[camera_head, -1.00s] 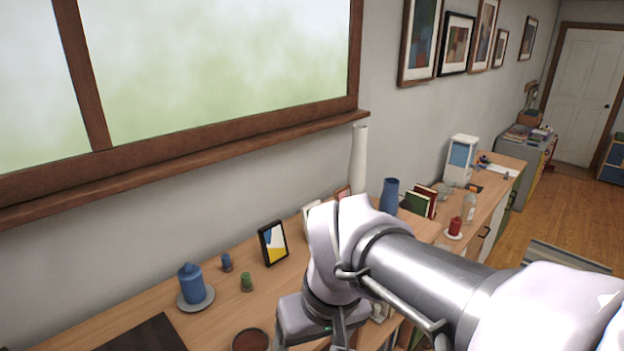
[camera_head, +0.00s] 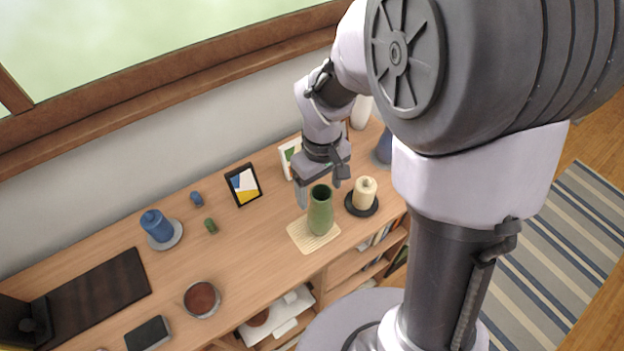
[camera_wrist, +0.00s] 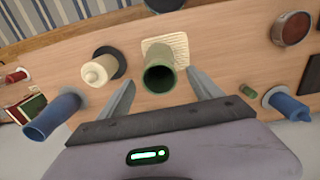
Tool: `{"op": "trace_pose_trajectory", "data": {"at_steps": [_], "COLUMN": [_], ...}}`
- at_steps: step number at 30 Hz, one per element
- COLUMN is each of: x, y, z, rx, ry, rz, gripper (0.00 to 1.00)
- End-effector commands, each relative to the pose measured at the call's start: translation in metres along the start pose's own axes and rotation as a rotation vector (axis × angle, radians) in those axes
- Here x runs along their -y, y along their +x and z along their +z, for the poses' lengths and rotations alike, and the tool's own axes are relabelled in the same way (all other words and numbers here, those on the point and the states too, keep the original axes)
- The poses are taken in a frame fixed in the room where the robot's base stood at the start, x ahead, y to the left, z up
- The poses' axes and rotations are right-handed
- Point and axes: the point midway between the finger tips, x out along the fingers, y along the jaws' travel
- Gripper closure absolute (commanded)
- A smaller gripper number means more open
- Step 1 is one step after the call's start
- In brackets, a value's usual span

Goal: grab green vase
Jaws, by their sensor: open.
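The green vase (camera_head: 320,211) stands upright on a pale square mat (camera_head: 300,236) on the wooden cabinet top. In the wrist view, the open mouth of the vase (camera_wrist: 159,78) faces my camera. My gripper (camera_head: 318,190) is open and empty, just behind and above the vase in the head view. In the wrist view, the two fingers of my gripper (camera_wrist: 163,90) are spread to either side of the vase, with gaps between. Whether the fingertips reach down beside it is hard to tell.
A cream candle on a dark dish (camera_head: 364,195) stands close right of the vase. A picture frame (camera_head: 243,185), a blue candle (camera_head: 157,226) and a reddish bowl (camera_head: 202,298) are further left. A blue vase (camera_wrist: 52,115) shows in the wrist view. Bare wood lies left of the mat.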

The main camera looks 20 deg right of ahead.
Motion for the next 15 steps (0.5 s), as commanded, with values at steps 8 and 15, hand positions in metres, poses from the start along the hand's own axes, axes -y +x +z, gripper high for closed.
{"op": "trace_pose_trajectory", "data": {"at_steps": [8, 15], "x": [-0.001, -0.001], "y": [0.045, 0.059], "z": [0.006, 0.005], "rx": [0.003, -0.002], "ry": [0.001, 0.001], "rz": [-0.001, 0.000], "gripper": [0.26, 0.26]}}
